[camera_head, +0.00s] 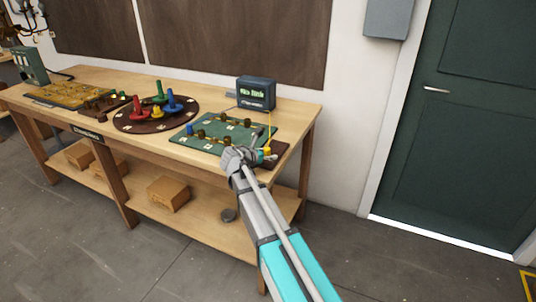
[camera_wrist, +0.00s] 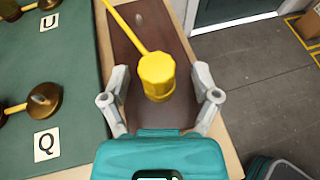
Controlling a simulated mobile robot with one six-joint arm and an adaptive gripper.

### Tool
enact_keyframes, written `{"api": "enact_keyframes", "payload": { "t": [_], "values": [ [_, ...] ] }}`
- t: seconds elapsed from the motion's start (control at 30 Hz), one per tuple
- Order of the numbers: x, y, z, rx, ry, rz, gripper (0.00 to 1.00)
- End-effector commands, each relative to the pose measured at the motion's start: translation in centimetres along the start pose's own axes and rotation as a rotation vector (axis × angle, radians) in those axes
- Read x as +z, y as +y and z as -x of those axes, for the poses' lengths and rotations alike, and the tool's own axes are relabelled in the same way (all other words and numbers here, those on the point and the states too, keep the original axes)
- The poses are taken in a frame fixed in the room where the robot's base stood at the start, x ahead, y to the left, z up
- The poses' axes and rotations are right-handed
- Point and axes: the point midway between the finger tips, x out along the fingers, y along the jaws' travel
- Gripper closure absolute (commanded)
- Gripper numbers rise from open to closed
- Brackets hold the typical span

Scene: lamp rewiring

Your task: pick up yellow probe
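The yellow probe (camera_wrist: 157,78) shows in the wrist view, with a thin yellow cable running from it to the upper left. It is between the two open fingers of my gripper (camera_wrist: 161,98), with a gap visible on each side. A brown pad (camera_wrist: 130,52) lies under it; I cannot tell whether the probe touches the pad. In the head view, my gripper (camera_head: 255,155) is at the right end of the workbench, by the small yellow probe (camera_head: 267,151).
A green board (camera_head: 195,142) with brass posts and letter tags lies left of my gripper. A dark box with a green display (camera_head: 256,93) stands behind. A round board (camera_head: 130,122) holds coloured pieces. A green door (camera_head: 460,130) is right; floor there is open.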

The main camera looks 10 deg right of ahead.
Motion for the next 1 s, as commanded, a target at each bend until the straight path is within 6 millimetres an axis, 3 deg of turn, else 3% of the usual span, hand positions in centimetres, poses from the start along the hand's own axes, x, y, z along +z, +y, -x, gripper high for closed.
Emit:
{"api": "enact_keyframes", "payload": {
  "t": [0.03,0.4,0.43,1.0],
  "values": [
    [0.00,0.00,0.00,0.000,0.000,0.000,0.29],
    [0.00,-0.01,0.00,0.000,0.000,0.000,0.97],
    [-0.01,-0.01,0.00,0.000,0.000,0.000,1.00],
    [0.81,0.00,0.35,0.000,0.000,0.000,1.00]
  ]
}}
